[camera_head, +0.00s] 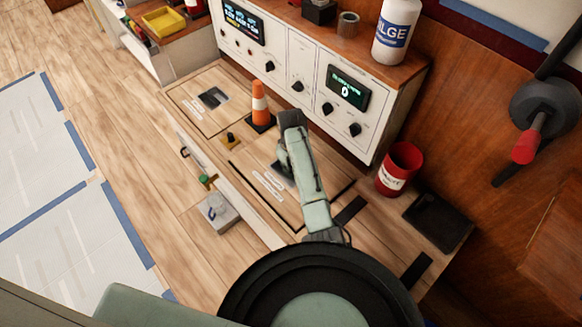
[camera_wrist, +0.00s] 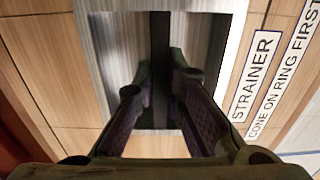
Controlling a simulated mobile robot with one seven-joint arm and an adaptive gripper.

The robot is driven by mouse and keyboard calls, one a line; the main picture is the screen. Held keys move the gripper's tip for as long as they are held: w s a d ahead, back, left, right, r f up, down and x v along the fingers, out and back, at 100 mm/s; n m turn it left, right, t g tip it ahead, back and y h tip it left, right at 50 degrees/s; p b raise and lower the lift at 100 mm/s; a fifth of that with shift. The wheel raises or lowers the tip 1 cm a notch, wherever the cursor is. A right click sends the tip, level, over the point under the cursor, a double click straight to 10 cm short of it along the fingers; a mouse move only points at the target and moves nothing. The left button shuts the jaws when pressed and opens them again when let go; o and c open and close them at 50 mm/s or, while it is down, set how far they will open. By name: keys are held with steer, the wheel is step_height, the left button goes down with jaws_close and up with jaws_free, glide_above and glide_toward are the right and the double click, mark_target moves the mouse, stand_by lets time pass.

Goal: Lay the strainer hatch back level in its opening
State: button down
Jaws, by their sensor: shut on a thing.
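The strainer hatch (camera_head: 254,166) is a pale wooden panel in the bench top, with a dark gap along its front edge. In the wrist view the hatch (camera_wrist: 52,60) fills most of the picture, with a "STRAINER / CONE ON RING FIRST" label (camera_wrist: 255,80). A grey metal recess (camera_wrist: 118,45) in it is crossed by a dark handle bar (camera_wrist: 160,40). My gripper (camera_wrist: 160,75) is over this recess, its fingers closed on the bar from both sides. In the head view my gripper (camera_head: 284,162) partly hides the recess. I cannot tell whether the hatch lies fully level.
A second hatch (camera_head: 190,95) lies left. A red cup (camera_head: 399,168) and black tray (camera_head: 438,221) are right. A grey box (camera_head: 217,213) sits at the front edge.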

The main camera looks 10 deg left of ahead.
steer(key=shift+w+f+b, duration=0.1)
steer(key=shift+f+b, duration=0.4)
steer(key=shift+f, duration=0.3)
steer(key=c, duration=1.6)
jaws_free()
steer(key=shift+f, duration=0.2)
step_height(320, 180, up, 12)
steer(key=shift+r, duration=0.15)
steer(key=shift+a, duration=0.15)
